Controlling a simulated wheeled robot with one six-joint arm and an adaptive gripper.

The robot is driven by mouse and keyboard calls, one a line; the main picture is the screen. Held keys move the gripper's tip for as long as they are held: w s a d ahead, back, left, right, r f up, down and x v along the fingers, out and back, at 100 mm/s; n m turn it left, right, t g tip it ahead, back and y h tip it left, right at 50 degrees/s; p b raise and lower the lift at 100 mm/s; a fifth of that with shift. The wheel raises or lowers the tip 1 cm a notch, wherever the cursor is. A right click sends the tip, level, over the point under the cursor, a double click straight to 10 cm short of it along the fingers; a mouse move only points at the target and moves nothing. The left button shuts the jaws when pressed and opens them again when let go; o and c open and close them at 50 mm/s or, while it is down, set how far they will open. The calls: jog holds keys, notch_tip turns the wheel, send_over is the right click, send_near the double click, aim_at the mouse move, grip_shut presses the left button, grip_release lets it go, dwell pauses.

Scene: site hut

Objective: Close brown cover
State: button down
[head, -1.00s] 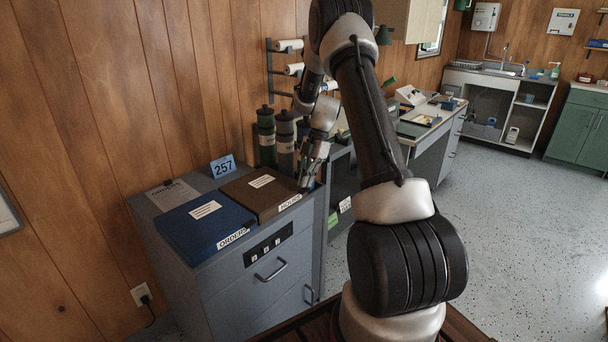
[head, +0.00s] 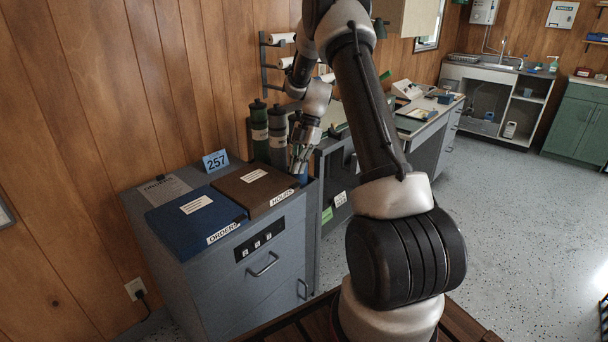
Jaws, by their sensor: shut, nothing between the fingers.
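The brown cover (head: 252,191), marked HOURS on its front edge, lies flat on top of the grey cabinet (head: 228,262), to the right of the blue cover (head: 195,220) marked ORDERS. It looks shut. My gripper (head: 297,168) is shut and empty, pointing down just beyond the brown cover's right back corner. I cannot tell whether its fingertips touch the cover.
Two dark bottles (head: 277,135) stand behind the brown cover, close to my gripper. A desk (head: 425,118) and a sink unit (head: 495,95) are farther right. The speckled floor (head: 530,230) is clear.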

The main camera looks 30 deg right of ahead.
jog(key=w+d+r, duration=0.2)
jog(key=d+r, duration=0.5)
jog(key=r, duration=0.1)
jog(key=s+f+m, duration=0.4)
jog(key=m, duration=0.7)
jog(key=s+a+r+m+t+h, duration=0.1)
jog(key=s+a+r+m+t, duration=0.1)
jog(key=s+r, duration=0.4)
jog(key=s+a+r+m+t+h, duration=0.2)
jog(key=s+a+r+m, duration=0.3)
jog(key=s, duration=1)
jog(key=s+a+r+m+t+h, duration=0.1)
jog(key=s+a+r+m, duration=0.2)
jog(key=s+a+r, duration=0.3)
jog(key=s+r, duration=0.1)
jog(key=s, duration=0.3)
jog(key=shift+s+r+m+t+h, duration=0.2)
jog(key=shift+r+m+t+h, duration=0.1)
jog(key=shift+t, duration=0.1)
